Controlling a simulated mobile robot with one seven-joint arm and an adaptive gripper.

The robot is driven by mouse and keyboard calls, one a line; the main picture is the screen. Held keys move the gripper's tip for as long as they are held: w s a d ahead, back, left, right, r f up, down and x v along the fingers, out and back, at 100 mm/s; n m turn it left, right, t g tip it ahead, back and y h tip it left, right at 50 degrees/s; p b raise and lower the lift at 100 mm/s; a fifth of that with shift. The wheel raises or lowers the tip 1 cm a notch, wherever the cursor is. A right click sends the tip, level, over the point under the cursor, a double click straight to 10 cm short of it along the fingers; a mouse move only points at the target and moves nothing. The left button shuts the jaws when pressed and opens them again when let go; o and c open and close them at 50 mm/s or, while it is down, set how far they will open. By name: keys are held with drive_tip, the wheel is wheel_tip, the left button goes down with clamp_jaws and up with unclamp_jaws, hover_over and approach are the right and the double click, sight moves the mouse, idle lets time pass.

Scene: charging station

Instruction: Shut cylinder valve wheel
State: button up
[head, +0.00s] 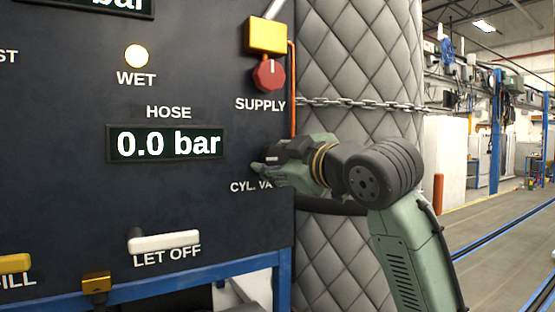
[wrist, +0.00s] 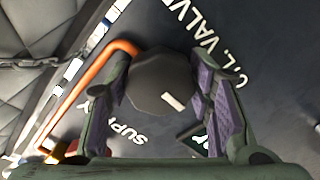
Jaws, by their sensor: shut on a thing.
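The cylinder valve wheel (wrist: 158,82) is a dark, many-sided knob with a short white mark near its lower right edge in the wrist view. My gripper (wrist: 163,72) has one finger on each side of it and is shut on it. In the head view my gripper (head: 262,170) is at the right edge of the dark panel (head: 60,120), over the partly covered "CYL. VA" label. There the wheel is hidden behind my gripper. The hose display (head: 168,144) reads 0.0 bar.
A red supply knob (head: 268,75) under a yellow block (head: 267,35) sits above my gripper, beside an orange pipe (head: 292,90). A quilted grey cylinder (head: 350,50) with a chain (head: 365,104) stands right of the panel. A white let-off lever (head: 165,241) is lower left.

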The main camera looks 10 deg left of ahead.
idle(0.3)
drive_tip(key=m, duration=0.9)
drive_tip(key=shift+a+p, duration=0.1)
drive_tip(key=shift+p, duration=0.3)
drive_tip(key=m, duration=0.4)
drive_tip(key=shift+m, duration=0.4)
drive_tip(key=shift+m+p, duration=0.35)
drive_tip(key=shift+m, duration=1.65)
drive_tip(key=o, duration=1.2)
drive_tip(key=shift+c, duration=0.2)
